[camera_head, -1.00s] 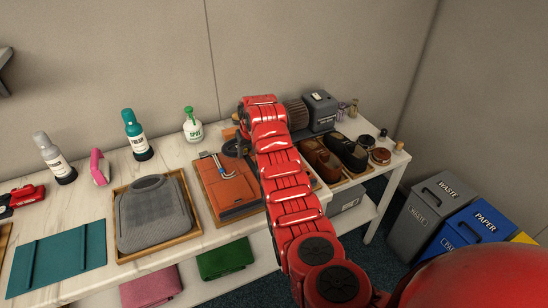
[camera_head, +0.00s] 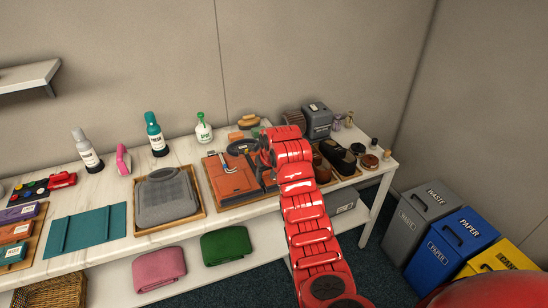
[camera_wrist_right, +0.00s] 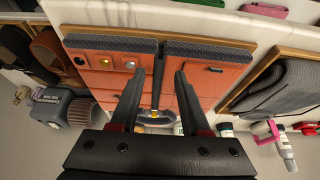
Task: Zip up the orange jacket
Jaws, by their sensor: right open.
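The orange jacket (camera_head: 228,184) lies folded flat on a wooden tray (camera_head: 240,202) on the white table. A silver-grey metal piece (camera_head: 226,162) shows near its upper middle. My right gripper (camera_head: 264,160) is over the jacket's right part, partly hidden by its own red arm. In the right wrist view the jacket (camera_wrist_right: 97,78) has dark grey edge bands and a slit between two halves. My open right gripper (camera_wrist_right: 160,72) has one finger on each side of a dark narrow strip (camera_wrist_right: 156,88) by the slit. I cannot tell whether the fingers touch it. My left gripper is not in view.
A tray with a grey folded garment (camera_head: 165,197) stands left of the jacket, and a teal mat (camera_head: 85,232) farther left. Spray bottles (camera_head: 155,134) stand behind. Shoes (camera_head: 338,158) and a grey box (camera_head: 317,120) are at the right. Bins (camera_head: 460,232) stand on the floor.

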